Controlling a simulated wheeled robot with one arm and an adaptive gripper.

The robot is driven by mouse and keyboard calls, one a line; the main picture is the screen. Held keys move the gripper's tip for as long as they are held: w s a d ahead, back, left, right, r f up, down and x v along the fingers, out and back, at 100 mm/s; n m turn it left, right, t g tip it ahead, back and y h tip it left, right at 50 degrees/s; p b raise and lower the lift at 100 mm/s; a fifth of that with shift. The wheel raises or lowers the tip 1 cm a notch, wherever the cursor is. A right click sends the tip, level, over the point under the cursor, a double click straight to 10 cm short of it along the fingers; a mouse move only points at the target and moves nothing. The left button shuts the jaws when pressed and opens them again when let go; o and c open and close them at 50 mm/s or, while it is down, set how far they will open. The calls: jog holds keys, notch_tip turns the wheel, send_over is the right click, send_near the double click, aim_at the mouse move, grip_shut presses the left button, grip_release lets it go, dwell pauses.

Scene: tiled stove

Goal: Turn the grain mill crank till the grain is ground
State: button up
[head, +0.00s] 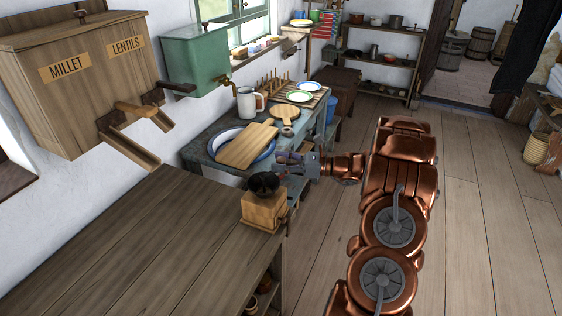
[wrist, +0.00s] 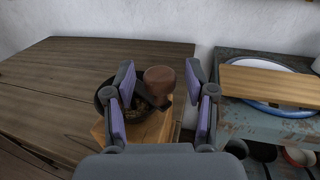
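The grain mill (head: 264,211) is a small light wooden box with a dark bowl on top, at the right edge of the wooden counter. In the wrist view its box (wrist: 150,133) is partly hidden by my gripper. Its dark bowl (wrist: 106,98) holds some speckled grain. The crank's brown knob (wrist: 159,79) rises at the end of a dark arm over the bowl. My gripper (wrist: 160,70) is open, one purple-padded finger on each side of the knob in the picture, with gaps on both sides. In the head view my gripper (head: 284,160) is just beyond the mill.
The wooden counter (head: 130,240) is bare left of the mill. A blue worn table (head: 195,153) beyond holds a plate with a cutting board (head: 248,146), a mug (head: 246,103) and dishes. Millet and lentil bins (head: 85,85) hang on the wall. Floor at right is clear.

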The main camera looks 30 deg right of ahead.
grip_shut()
dwell(0.4)
